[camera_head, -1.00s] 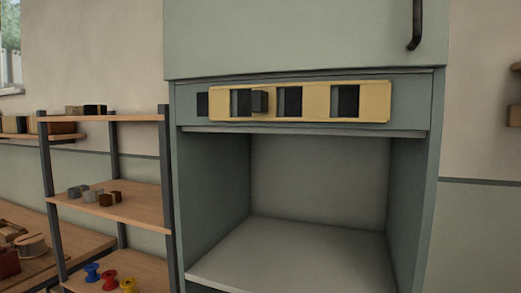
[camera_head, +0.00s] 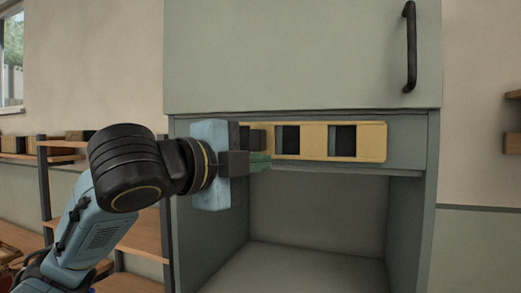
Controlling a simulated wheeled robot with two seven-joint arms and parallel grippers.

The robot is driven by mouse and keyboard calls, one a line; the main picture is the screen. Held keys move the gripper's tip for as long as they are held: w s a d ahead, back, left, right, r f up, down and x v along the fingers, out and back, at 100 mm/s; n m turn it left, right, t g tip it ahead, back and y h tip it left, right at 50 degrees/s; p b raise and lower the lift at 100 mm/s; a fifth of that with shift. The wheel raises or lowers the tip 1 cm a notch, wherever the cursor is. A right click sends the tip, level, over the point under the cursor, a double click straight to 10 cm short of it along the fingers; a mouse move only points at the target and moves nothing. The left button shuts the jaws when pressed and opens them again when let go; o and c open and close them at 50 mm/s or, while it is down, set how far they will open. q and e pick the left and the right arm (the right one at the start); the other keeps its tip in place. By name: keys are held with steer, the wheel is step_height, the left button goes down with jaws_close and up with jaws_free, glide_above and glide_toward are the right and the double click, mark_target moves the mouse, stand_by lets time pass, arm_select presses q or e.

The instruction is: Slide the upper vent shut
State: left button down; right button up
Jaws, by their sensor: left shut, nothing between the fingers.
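The upper vent is a yellow slider plate (camera_head: 314,142) set in the grey-green panel across the cabinet, above its open bay. Dark openings (camera_head: 342,140) show through its windows, so it stands at least partly open. A dark knob (camera_head: 257,138) stands out from the plate's left part. My left gripper (camera_head: 262,162) is shut and empty, with its greenish fingertips just below the knob; I cannot tell whether they touch it. My left gripper and wrist hide the plate's left end. My right gripper is out of view.
A cabinet door (camera_head: 300,55) with a dark vertical handle (camera_head: 410,48) is above the vent. The open bay (camera_head: 315,215) below is empty. A wooden shelf rack (camera_head: 140,240) stands to the left, partly behind my arm. The space right of the knob is clear.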

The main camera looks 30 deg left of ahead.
mark_target(260, 142)
arm_select(q)
steer(key=shift+m+t, duration=0.4)
steer(key=shift+m, duration=0.1)
steer(key=w+r+p, duration=0.1)
steer(key=w+p, duration=0.1)
steer(key=w+r+p, duration=0.1)
steer(key=w+p, duration=0.1)
steer(key=w+r+p, duration=0.1)
steer(key=w+p, duration=0.1)
steer(key=w, duration=0.1)
steer(key=shift+w+d+p, duration=0.1)
steer(key=shift+d+p, duration=0.2)
steer(key=shift+p, duration=0.05)
steer(key=a, duration=0.3)
steer(key=shift+s+f, duration=0.15)
steer(key=shift+s, duration=0.25)
steer(key=shift+s+a, duration=0.2)
steer(key=shift+a, duration=0.25)
steer(key=shift+w, duration=0.15)
steer(key=shift+a, duration=0.1)
